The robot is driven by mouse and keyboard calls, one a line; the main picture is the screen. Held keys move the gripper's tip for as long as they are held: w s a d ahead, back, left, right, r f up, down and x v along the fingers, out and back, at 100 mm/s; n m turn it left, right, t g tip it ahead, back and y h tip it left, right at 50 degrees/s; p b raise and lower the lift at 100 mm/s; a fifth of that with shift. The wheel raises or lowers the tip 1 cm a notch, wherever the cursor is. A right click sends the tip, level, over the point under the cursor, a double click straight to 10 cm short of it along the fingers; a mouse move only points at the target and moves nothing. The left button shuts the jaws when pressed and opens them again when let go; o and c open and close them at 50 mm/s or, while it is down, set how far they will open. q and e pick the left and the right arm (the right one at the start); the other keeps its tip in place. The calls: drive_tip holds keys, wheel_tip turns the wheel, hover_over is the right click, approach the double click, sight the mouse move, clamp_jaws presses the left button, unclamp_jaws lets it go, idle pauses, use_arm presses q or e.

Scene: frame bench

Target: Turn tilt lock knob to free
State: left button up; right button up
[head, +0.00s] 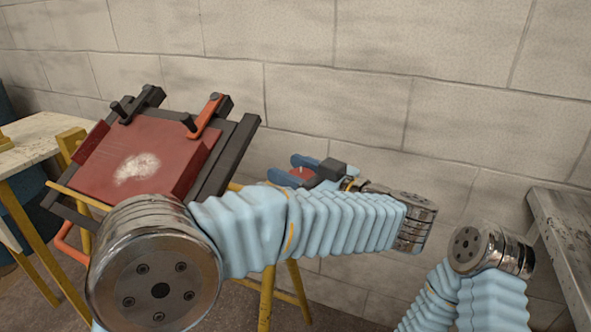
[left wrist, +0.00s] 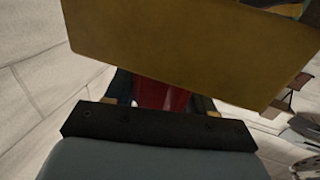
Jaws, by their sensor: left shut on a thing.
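My left gripper (head: 287,169) is to the right of the tilted frame, its blue fingers pointing left. It is shut on the red tilt lock knob (head: 301,173), of which only a small part shows between the fingers. In the left wrist view the red knob (left wrist: 160,96) sits between the two dark fingers, just below a broad yellow plate (left wrist: 190,45) that hides its far end. The knob's turn position cannot be read. My left arm crosses in front of the lower frame. My right arm shows at the lower right, but its gripper is out of view.
The tilted frame holds a red block (head: 118,182) with a pale worn patch, between dark rails (head: 228,158) and clamps, one with an orange lever (head: 208,113). Yellow legs (head: 266,296) stand below. A worn table (head: 30,146) is at left, a grey bench (head: 560,225) at right, a block wall behind.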

use_arm(q)
drive_tip(key=n+g+y, duration=0.1)
drive_tip(key=g, duration=0.1)
drive_tip(key=n+g+y, duration=0.1)
drive_tip(key=n+g, duration=0.1)
drive_tip(key=n+g+y, duration=0.1)
drive_tip(key=g, duration=0.1)
drive_tip(key=shift+s+f+n, duration=0.1)
drive_tip(key=shift+s+n, duration=0.2)
drive_tip(key=shift+s+a+n+g+y, duration=0.15)
drive_tip(key=shift+n+g, duration=0.6)
drive_tip(key=shift+g, duration=0.5)
drive_tip(key=shift+a+n+g+y, duration=0.15)
drive_tip(key=shift+n+g, duration=0.65)
drive_tip(key=shift+g, duration=0.5)
drive_tip(key=shift+s+a+n+g+y, duration=0.15)
drive_tip(key=shift+n+g, duration=0.6)
drive_tip(key=shift+g, duration=0.5)
drive_tip(key=shift+d+r, duration=0.15)
drive_tip(key=shift+r, duration=0.05)
drive_tip(key=o, duration=0.9)
drive_tip(key=shift+d, duration=0.1)
drive_tip(key=shift+o, duration=0.2)
